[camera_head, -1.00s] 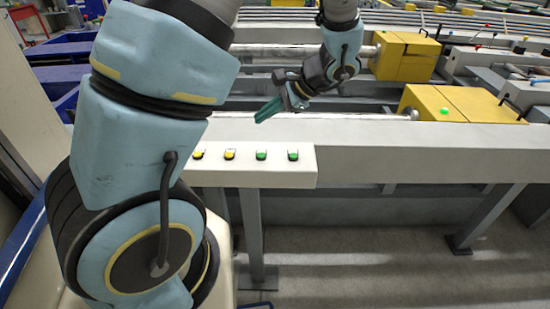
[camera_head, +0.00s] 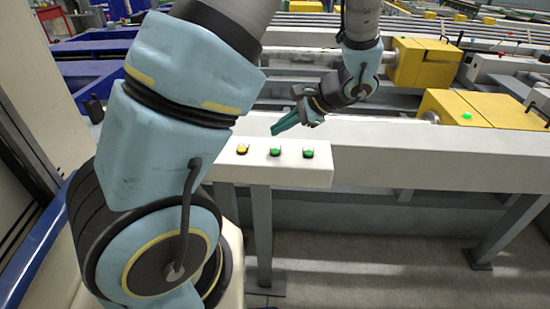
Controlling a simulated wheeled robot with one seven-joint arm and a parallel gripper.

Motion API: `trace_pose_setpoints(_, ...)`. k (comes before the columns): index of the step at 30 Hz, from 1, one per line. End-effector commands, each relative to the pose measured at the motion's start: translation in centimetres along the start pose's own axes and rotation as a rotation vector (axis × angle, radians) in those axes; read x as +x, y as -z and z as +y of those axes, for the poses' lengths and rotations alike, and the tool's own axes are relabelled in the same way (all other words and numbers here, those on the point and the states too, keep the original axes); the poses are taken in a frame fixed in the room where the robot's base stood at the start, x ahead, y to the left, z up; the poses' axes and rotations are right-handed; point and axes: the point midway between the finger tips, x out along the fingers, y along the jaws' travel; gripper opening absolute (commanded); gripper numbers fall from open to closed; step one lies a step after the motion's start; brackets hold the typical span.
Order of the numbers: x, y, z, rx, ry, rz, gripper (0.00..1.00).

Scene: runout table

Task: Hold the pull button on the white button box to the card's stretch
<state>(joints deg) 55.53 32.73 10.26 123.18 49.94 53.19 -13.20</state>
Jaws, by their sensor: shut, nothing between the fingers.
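The white button box (camera_head: 310,176) juts out from the front of the long white rail. One yellow button (camera_head: 242,148) and two green buttons, a left one (camera_head: 275,152) and a right one (camera_head: 308,153), show on its top. My own arm covers the box's left part, so any further buttons there are hidden. My gripper (camera_head: 274,131) has teal fingers that are shut and empty. It points down and left, just behind and above the left green button in the picture, apart from the buttons as far as I can tell. No card is visible, and no button is marked as the pull button.
The white rail (camera_head: 430,144) runs right behind the box. Yellow machine blocks (camera_head: 420,62) stand at the right rear, one nearer (camera_head: 480,108) with a bright green dot. Grey legs (camera_head: 262,235) stand under the table. The space above the box's right end is clear.

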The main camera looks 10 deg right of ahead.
Motion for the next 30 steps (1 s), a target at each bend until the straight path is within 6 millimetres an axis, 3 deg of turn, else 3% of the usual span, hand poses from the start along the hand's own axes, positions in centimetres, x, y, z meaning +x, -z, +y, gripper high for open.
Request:
trace_pose_setpoints(1,1.0,0.7,0.7,0.001,0.0,-0.001,0.0)
trace_pose_setpoints(8,2.3,1.7,1.7,0.001,0.0,0.001,0.0)
trace_pose_setpoints(30,2.3,1.7,1.7,0.0,0.0,0.001,0.0)
